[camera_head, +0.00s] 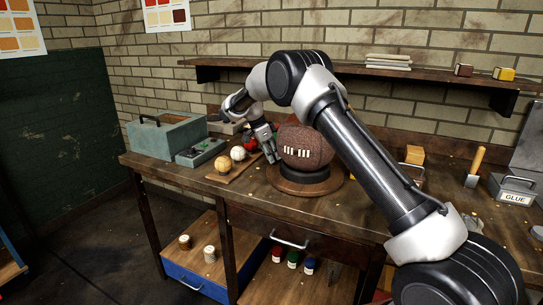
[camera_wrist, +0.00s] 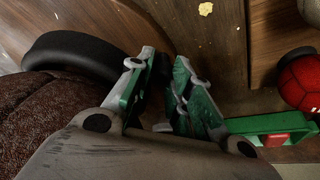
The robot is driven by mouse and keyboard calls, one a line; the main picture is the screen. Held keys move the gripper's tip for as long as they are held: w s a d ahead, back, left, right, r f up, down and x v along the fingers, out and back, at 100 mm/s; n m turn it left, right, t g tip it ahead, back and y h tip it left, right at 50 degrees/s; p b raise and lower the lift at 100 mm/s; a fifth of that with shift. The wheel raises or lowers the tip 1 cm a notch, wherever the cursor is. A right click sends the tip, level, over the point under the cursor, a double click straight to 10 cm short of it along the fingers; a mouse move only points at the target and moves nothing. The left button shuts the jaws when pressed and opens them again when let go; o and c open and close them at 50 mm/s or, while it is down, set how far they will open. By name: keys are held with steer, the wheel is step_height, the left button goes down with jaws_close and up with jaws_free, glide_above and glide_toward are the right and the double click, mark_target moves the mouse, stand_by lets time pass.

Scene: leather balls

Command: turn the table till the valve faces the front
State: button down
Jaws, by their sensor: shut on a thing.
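A brown leather football (camera_head: 310,140) sits in a black ring (camera_head: 302,176) on a round wooden turntable (camera_head: 325,189) on the workbench. Its white lacing faces the front in the head view; I cannot make out a valve. My gripper (camera_head: 270,156) is low at the left of the football, by the turntable's edge. In the wrist view my gripper (camera_wrist: 163,70) has its fingers close together at the turntable's rim, beside the black ring (camera_wrist: 85,50) and the football (camera_wrist: 45,115).
A wooden board (camera_head: 232,172) left of my gripper holds a tan ball (camera_head: 221,164), a white ball (camera_head: 238,153) and a red ball (camera_wrist: 303,82). A teal toolbox (camera_head: 165,136) stands farther left. A chisel (camera_head: 475,167) and a glue box (camera_head: 515,190) are at the right.

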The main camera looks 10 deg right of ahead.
stand_by(0.5)
steer(key=c, duration=1.6)
jaws_free()
steer(key=v, duration=1.2)
steer(key=shift+d, duration=0.15)
